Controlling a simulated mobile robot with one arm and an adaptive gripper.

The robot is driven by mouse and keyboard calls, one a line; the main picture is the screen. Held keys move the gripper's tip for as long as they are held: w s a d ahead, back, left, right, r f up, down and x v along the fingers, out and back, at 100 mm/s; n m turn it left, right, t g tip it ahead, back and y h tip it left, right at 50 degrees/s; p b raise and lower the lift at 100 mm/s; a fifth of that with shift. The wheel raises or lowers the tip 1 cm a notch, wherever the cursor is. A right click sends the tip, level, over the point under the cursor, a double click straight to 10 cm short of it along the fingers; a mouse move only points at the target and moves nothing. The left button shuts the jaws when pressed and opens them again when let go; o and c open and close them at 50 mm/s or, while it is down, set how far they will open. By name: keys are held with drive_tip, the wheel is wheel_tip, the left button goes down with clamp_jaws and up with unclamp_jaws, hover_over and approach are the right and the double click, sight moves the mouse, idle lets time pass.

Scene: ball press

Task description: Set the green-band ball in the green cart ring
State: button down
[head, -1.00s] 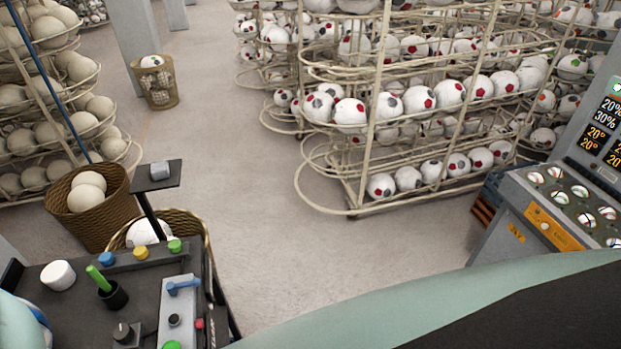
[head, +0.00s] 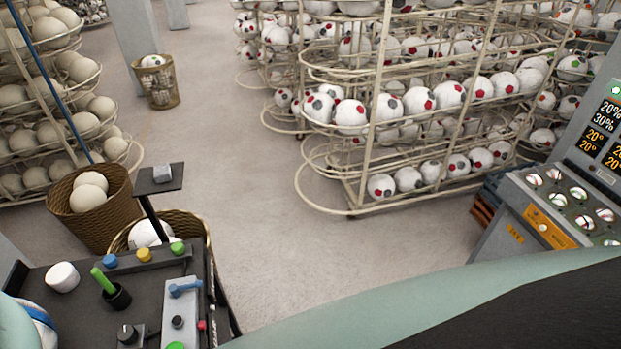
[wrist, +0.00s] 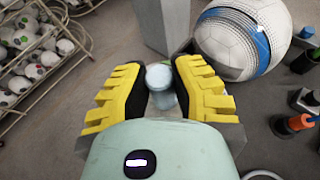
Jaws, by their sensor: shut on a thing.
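My gripper (wrist: 160,75) shows in the wrist view with its yellow ribbed fingers on either side of a pale blue-grey, round-topped thing (wrist: 160,78). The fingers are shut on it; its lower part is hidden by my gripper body. A white ball with a blue band (wrist: 236,40) lies just beyond the right finger, apart from it. Part of that ball also shows at the lower left of the head view (head: 38,322). I cannot make out a green-band ball or a green cart ring for certain. My gripper is outside the head view.
A dark control bench (head: 140,290) with knobs and a green stick (head: 103,280) stands at lower left. Wire racks of balls (head: 350,205) fill the back. A grey machine (head: 510,215) stands at right. Wicker baskets (head: 115,205) stand behind the bench. The middle floor is clear.

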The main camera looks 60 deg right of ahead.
drive_tip(key=shift+f, duration=0.1)
drive_tip(key=c, duration=0.9)
unclamp_jaws()
drive_tip(key=shift+f, duration=0.1)
drive_tip(key=shift+c, duration=0.2)
drive_tip(key=shift+s+a+r, duration=0.1)
drive_tip(key=shift+s+r, duration=0.1)
drive_tip(key=shift+r, duration=0.05)
drive_tip(key=b+v, duration=0.5)
drive_tip(key=v, duration=0.6)
drive_tip(key=shift+s+r, duration=0.15)
drive_tip(key=shift+s, duration=0.15)
